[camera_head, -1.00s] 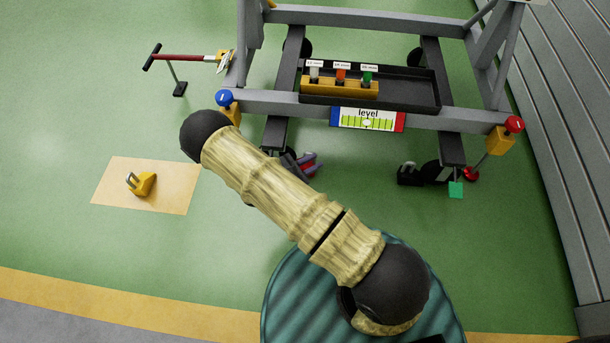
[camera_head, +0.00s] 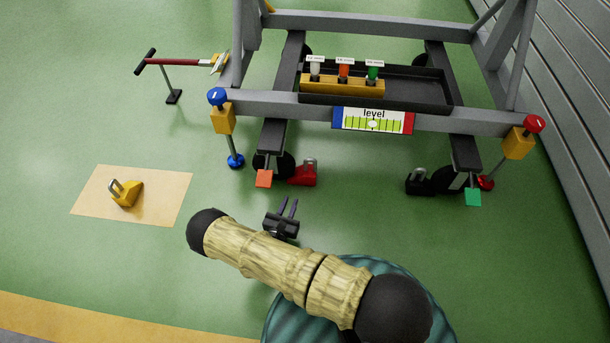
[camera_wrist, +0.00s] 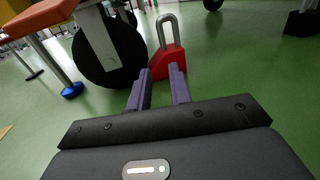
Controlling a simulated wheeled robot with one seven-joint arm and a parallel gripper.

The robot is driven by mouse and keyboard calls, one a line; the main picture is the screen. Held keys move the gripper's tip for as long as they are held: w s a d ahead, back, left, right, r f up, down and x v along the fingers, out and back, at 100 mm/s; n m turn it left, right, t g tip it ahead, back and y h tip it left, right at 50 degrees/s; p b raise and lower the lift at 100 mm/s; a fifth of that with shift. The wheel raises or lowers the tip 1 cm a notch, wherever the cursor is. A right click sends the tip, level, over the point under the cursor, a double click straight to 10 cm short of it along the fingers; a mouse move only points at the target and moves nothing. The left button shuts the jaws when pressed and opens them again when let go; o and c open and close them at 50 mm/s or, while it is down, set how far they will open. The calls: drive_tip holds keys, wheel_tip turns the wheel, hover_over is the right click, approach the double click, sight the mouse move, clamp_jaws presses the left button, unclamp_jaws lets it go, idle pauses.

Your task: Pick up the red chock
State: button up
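The red chock (camera_head: 304,174) sits on the green floor against the right side of the stand's left front wheel, its grey loop handle upright. In the wrist view the red chock (camera_wrist: 167,62) is straight ahead, just beyond the fingertips, with its handle rising above them. My gripper (camera_head: 289,207) is in front of the chock, apart from it, with its two purple fingers pointing toward it. The wrist view shows a gap between the fingers (camera_wrist: 158,77); nothing is held. The chock's lower part is partly hidden behind the fingers.
The black wheel (camera_wrist: 108,48) and orange pedal (camera_head: 264,179) are close on the left. A blue-footed jack (camera_head: 235,160) stands further left. A yellow chock (camera_head: 127,193) lies on a tan mat (camera_head: 165,205). A black chock (camera_head: 417,183) is by the right wheel.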

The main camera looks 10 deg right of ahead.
drive_tip(key=b, duration=0.5)
approach(305, 168)
drive_tip(key=x, duration=0.5)
drive_tip(key=shift+w, duration=0.25)
drive_tip(key=shift+w+r, duration=0.1)
drive_tip(key=shift+w+d+b, duration=0.3)
drive_tip(key=shift+w+b, duration=0.1)
drive_tip(key=shift+b, duration=0.15)
drive_tip(key=b+x, duration=0.2)
drive_tip(key=x, duration=0.1)
drive_tip(key=shift+d+f, duration=0.15)
drive_tip(key=shift+f, duration=0.1)
drive_tip(key=shift+w+d+r+b, duration=0.25)
drive_tip(key=shift+w+b, duration=0.1)
drive_tip(key=shift+w, duration=0.1)
clamp_jaws()
